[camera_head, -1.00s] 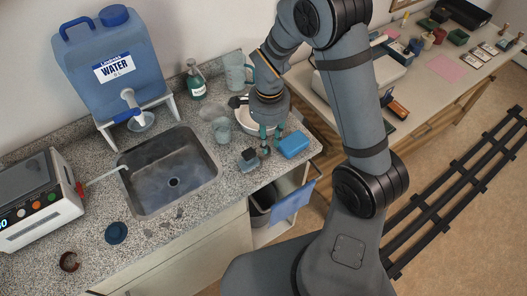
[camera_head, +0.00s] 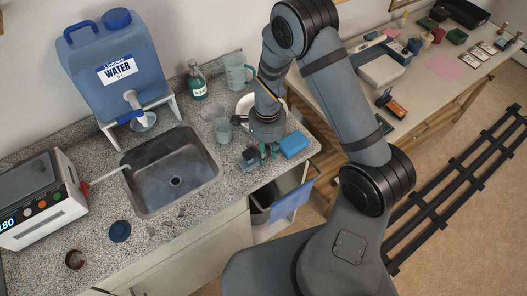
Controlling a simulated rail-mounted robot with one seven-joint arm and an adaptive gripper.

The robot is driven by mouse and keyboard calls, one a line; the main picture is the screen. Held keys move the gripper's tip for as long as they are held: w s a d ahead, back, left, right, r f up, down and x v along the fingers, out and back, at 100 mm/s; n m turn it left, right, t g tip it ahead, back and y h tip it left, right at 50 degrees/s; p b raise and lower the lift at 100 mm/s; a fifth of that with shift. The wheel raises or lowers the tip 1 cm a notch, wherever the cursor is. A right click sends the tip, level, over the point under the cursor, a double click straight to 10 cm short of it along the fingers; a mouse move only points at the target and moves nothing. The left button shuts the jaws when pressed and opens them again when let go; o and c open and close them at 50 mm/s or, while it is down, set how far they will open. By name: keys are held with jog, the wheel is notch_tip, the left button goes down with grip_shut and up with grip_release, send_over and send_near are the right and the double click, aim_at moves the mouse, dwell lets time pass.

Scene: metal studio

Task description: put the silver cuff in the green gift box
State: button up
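My gripper (camera_head: 269,154) points down at the counter's right end, with its greenish fingertips close to the surface. It is between a small dark grey object (camera_head: 250,158) and a blue sponge-like block (camera_head: 293,144). The fingertips are small and partly dark, so I cannot tell whether they hold anything. I cannot make out a silver cuff; one may be hidden at the fingertips. Green boxes show on the far bench, one at the right (camera_head: 458,37) and one farther left (camera_head: 428,23); I cannot tell which is the gift box.
A sink (camera_head: 176,181), a blue water jug (camera_head: 113,65) on a stand, a green bottle (camera_head: 197,84), clear cups (camera_head: 222,130) and a white bowl (camera_head: 245,105) crowd the counter. The bench (camera_head: 425,100) stands beyond a gap at right. A blue cloth (camera_head: 291,200) hangs below.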

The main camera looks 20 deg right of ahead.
jog(key=shift+c, duration=1.2)
grip_shut()
jog(key=shift+r, duration=0.15)
